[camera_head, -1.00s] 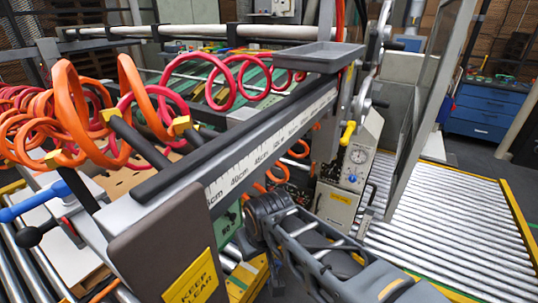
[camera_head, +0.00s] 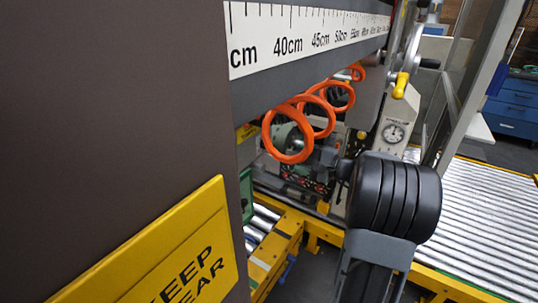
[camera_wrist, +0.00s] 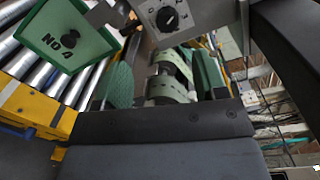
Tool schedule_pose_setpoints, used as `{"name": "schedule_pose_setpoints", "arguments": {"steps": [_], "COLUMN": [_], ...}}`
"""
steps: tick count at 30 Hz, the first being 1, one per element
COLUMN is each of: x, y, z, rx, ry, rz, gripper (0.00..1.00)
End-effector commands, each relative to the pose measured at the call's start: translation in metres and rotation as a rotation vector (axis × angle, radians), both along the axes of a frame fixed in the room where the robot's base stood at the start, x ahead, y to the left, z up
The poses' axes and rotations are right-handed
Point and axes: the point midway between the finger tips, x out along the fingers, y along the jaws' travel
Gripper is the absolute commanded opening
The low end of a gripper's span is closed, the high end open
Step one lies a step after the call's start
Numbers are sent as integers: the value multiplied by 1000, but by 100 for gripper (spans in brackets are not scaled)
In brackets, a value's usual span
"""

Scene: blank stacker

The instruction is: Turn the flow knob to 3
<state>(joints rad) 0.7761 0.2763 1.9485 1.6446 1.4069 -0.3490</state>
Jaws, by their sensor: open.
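A black round knob with a pale pointer mark (camera_wrist: 168,19) sits on a light grey panel (camera_wrist: 203,14) at the top of the wrist view. Marks ring the knob, but they are too small to read, so I cannot tell its setting or confirm that it is the flow knob. My gripper (camera_wrist: 160,66) shows its two green-padded fingers spread apart. They appear below the knob in the picture and apart from it, with nothing held. In the head view my arm hides part of the area under the gauge panel, and I cannot make out the knob there.
A round gauge (camera_head: 394,132) is on the machine panel. A green box marked NO 4 (camera_wrist: 66,40) is left of the knob. Orange coiled hose (camera_head: 289,141) hangs under the ruler beam (camera_head: 300,58). A dark post with a yellow sign (camera_head: 165,255) fills the left. Rollers (camera_head: 480,215) lie right.

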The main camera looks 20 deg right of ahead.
Motion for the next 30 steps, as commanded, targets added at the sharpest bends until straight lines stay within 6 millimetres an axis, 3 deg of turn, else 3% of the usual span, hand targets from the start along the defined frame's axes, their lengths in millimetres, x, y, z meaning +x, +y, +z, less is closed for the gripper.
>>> {"name": "schedule_pose_setpoints", "arguments": {"steps": [5,18,30], "x": [15,83,115], "y": [-6,41,61], "z": [-1,-1,-1], "rx": [30,29,30], "ry": [-34,-30,-31], "rz": [-33,-31,-35], "gripper": [65,65,65]}}
